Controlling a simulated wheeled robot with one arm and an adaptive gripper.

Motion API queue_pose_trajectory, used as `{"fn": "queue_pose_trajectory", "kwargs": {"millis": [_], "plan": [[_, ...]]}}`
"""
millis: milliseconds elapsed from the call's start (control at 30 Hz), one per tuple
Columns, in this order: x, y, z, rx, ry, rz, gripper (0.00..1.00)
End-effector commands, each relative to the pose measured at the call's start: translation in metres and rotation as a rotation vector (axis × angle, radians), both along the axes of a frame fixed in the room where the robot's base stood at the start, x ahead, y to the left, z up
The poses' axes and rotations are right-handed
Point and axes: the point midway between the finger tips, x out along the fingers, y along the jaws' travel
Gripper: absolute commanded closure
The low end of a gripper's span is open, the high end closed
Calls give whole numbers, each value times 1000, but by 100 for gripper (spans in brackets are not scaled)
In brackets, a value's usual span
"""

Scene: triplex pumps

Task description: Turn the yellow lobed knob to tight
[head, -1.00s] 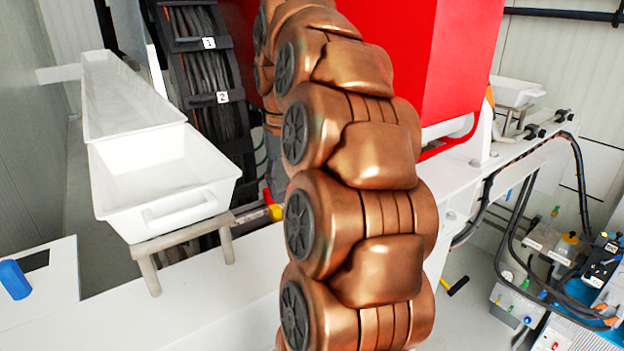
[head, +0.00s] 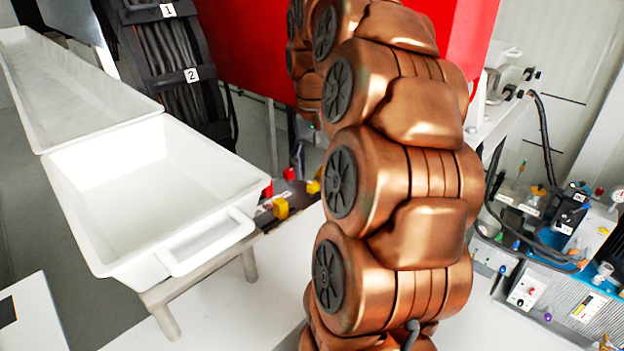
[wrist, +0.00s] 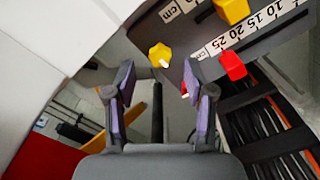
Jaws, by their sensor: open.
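The yellow lobed knob (wrist: 160,55) shows in the wrist view, with a small pale tip at its centre. It lies at the edge of a dark panel with white centimetre scales. My gripper (wrist: 157,76) is open and empty, one finger on each side of the picture. The knob appears in the gap beyond the fingertips, apart from them. In the head view my copper arm hides the gripper; a small yellow piece (head: 313,187) beside the arm may be the knob, but I cannot be sure.
A red block (wrist: 232,65) and a yellow block (wrist: 232,10) sit on scales right of the knob. Dark cables (wrist: 270,120) run at lower right. In the head view, a white tray (head: 180,147) stands left and a blue-grey machine (head: 560,290) stands right.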

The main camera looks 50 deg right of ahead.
Motion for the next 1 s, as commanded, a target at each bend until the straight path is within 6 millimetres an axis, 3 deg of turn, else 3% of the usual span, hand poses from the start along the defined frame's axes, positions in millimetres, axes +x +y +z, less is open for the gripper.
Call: {"fn": "queue_pose_trajectory", "kwargs": {"millis": [400,767,1000], "plan": [[0,1,-34,0,1,2,46],[1,1,-37,-1,1,3,46],[1,1,-36,0,0,3,71]]}}
